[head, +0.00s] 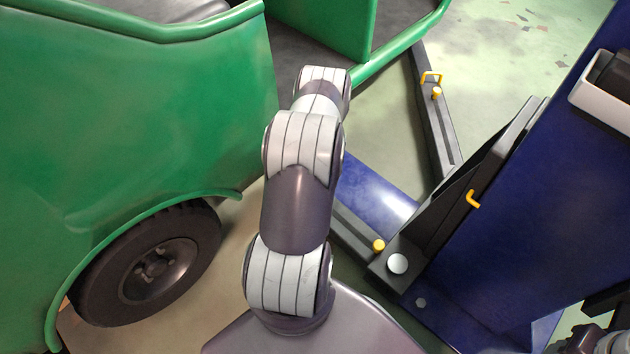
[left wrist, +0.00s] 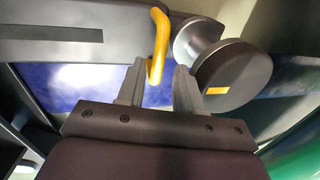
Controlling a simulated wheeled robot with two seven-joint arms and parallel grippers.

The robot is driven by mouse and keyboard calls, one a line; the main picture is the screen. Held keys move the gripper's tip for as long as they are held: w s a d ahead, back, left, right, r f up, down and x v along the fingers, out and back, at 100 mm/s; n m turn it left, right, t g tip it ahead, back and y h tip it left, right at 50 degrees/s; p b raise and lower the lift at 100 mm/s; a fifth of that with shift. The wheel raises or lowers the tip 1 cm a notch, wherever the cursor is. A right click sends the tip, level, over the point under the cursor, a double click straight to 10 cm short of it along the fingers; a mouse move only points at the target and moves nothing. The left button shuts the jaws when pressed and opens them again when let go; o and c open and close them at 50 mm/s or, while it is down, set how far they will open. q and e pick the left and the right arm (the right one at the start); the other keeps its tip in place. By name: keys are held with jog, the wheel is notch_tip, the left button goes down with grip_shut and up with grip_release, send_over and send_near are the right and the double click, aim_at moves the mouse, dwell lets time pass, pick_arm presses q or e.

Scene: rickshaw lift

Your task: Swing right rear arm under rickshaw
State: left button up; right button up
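The green rickshaw (head: 150,110) fills the left, its wheel (head: 155,270) low in the head view. A dark lift arm (head: 352,230) runs from the pivot by the blue post toward the upper left, partly hidden behind my left arm; it appears to be the rear one. In the left wrist view a dark lift arm (left wrist: 60,33) carries a yellow handle (left wrist: 160,40) and a round dark pad (left wrist: 235,75). My left gripper (left wrist: 160,75) is open, with the handle's lower end between its fingertips. Contact is unclear. My left gripper is hidden in the head view.
The blue lift post (head: 540,200) stands close at the right. A second dark lift arm (head: 440,130) with its own yellow handle (head: 432,77) reaches toward the rickshaw's far part.

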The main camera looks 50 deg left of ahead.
pick_arm(q)
jog(key=shift+s+d+f, duration=0.1)
jog(key=shift+s, duration=0.05)
jog(key=shift+r+p, duration=0.3)
jog(key=p+v, duration=0.6)
jog(key=v, duration=0.6)
jog(key=shift+p, duration=0.3)
